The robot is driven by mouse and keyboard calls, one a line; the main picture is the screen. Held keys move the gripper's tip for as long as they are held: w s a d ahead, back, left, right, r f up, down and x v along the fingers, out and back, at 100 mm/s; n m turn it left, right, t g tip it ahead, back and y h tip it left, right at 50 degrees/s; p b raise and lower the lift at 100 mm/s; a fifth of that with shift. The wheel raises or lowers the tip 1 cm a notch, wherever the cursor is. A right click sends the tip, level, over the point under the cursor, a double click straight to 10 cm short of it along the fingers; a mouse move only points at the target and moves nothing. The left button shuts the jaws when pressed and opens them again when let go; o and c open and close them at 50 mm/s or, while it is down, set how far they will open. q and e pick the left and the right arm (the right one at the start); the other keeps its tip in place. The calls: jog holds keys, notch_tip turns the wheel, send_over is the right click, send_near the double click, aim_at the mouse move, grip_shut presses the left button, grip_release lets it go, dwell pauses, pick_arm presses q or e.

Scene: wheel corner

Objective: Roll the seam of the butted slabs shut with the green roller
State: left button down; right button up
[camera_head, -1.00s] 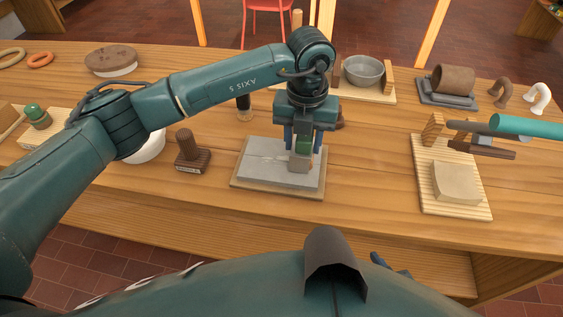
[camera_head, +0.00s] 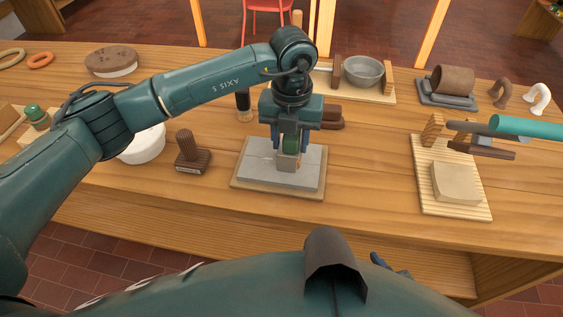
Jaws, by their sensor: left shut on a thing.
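My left gripper (camera_head: 291,148) is shut on the green roller (camera_head: 291,146). The roller's pale lower part (camera_head: 287,162) is at the top of the grey butted slabs (camera_head: 305,180); contact is hard to tell. The slabs lie flat on a thin board (camera_head: 240,184) at the middle of the table. A faint seam line shows on the left part of the slabs; the gripper and roller hide the rest of it. Dark blue parts that look like my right gripper (camera_head: 390,265) show at the bottom, mostly hidden behind my body.
A brown stamp-like block (camera_head: 192,155) and a white bowl (camera_head: 143,146) stand left of the board. A ribbed board (camera_head: 455,208) with a beige slab (camera_head: 456,184) and a tool rest (camera_head: 433,130) is at right. A metal bowl (camera_head: 362,71) is behind. Table in front is clear.

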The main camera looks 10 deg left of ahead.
pick_arm(q)
jog(key=shift+a+f, duration=0.15)
jog(key=shift+a, duration=0.05)
pick_arm(e)
jog(key=shift+f, duration=0.1)
pick_arm(q)
jog(key=shift+a, duration=0.45)
jog(key=shift+a, duration=0.3)
jog(key=shift+w+a+r, duration=0.1)
jog(key=shift+a+r, duration=0.1)
jog(key=shift+a, duration=1.35)
pick_arm(e)
jog(key=shift+f, duration=0.15)
